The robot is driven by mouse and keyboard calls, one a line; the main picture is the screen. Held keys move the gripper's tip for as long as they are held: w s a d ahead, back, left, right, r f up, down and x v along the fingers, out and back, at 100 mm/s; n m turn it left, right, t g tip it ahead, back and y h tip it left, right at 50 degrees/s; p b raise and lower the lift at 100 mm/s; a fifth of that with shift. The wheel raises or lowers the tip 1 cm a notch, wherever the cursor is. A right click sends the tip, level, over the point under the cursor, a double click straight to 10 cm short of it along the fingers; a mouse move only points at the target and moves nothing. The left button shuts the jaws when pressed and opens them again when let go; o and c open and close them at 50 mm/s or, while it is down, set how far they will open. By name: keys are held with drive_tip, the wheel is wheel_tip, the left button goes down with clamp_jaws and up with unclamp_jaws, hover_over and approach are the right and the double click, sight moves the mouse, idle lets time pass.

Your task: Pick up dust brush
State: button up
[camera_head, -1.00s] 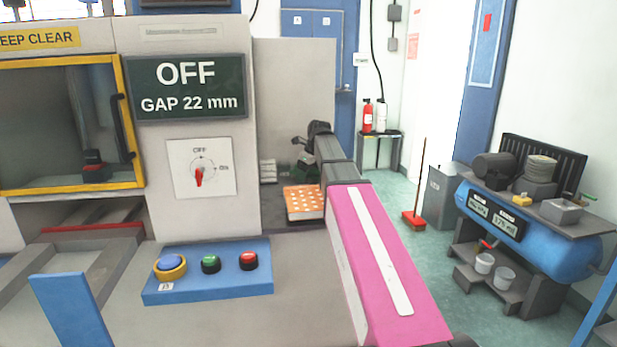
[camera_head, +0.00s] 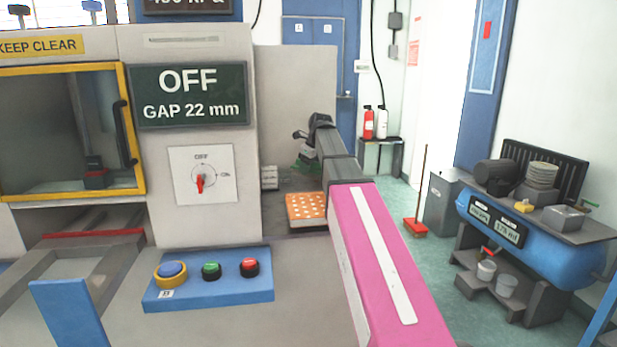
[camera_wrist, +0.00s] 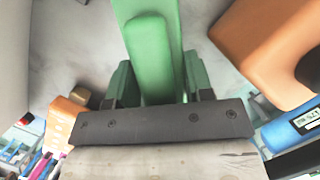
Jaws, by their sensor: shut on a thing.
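My gripper (camera_wrist: 158,88) is shut on a long green thing in the wrist view, which I take to be the dust brush (camera_wrist: 150,50). The brush runs away from the palm between the two fingers. Its bristles cannot be made out. In the head view my gripper (camera_head: 306,145) is small and dark at the far end of my pink and grey arm. A bit of green (camera_head: 309,163) shows just below it, partly hidden by the arm.
An orange dotted block (camera_head: 306,206) sits below my gripper, left of the arm. The grey machine (camera_head: 203,225) with a blue button panel (camera_head: 208,290) stands left. A large orange shape (camera_wrist: 265,45) is close in the wrist view.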

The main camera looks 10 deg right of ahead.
wheel_tip(320, 180, up, 13)
drive_tip(key=shift+r, duration=0.15)
idle(0.4)
drive_tip(key=o, duration=0.4)
drive_tip(key=shift+c, duration=0.9)
